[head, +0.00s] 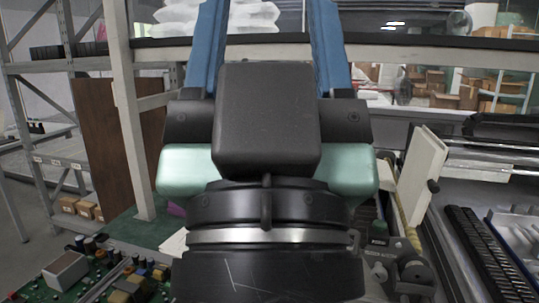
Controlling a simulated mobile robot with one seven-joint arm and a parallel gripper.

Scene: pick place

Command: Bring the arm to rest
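My gripper (268,20) fills the middle of the head view, large and close, and points up and away. Its black body and mint-green side parts hide much of the scene behind. The two blue fingers stand well apart, and their tips run out of the top edge. Nothing is held between the visible parts of the fingers; only the background shows there.
A green circuit board (125,280) with many components lies at lower left. A pale upright panel (422,180) and a black keyboard-like strip (488,255) are at right. Metal shelving (60,160) and a brown board (104,140) stand at left. White bags (255,15) are behind.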

